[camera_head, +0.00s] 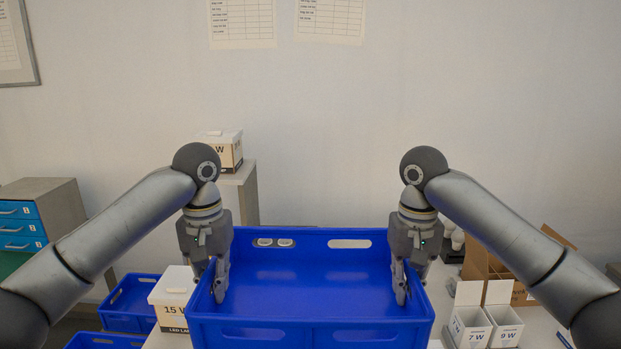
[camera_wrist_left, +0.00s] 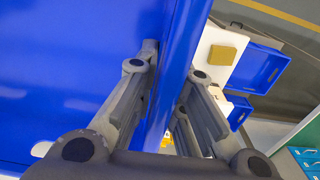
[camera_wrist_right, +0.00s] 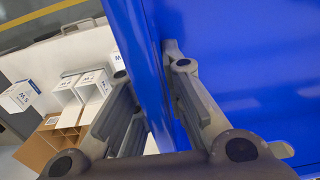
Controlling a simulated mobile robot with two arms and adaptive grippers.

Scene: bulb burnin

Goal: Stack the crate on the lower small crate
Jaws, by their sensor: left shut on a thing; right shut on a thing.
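A large blue crate (camera_head: 310,292) is held level in front of me in the head view. My left gripper (camera_head: 220,285) is shut on its left wall, and my right gripper (camera_head: 401,290) is shut on its right wall. In the left wrist view the fingers (camera_wrist_left: 165,105) sit on both sides of the blue wall; the right wrist view shows the same for the right fingers (camera_wrist_right: 150,105). Two white oval pieces show at a slot in the back wall. Smaller blue crates (camera_head: 131,303) stand low at the left, one (camera_head: 105,341) nearer me. What lies under the held crate is hidden.
A white 15 W box (camera_head: 172,296) stands close to the held crate's left side. White 7 W (camera_head: 468,328) and 9 W (camera_head: 504,326) boxes and a cardboard divider box (camera_head: 488,270) stand at the right. A blue drawer cabinet (camera_head: 22,228) is at far left. Another box (camera_head: 222,148) sits on a pedestal behind.

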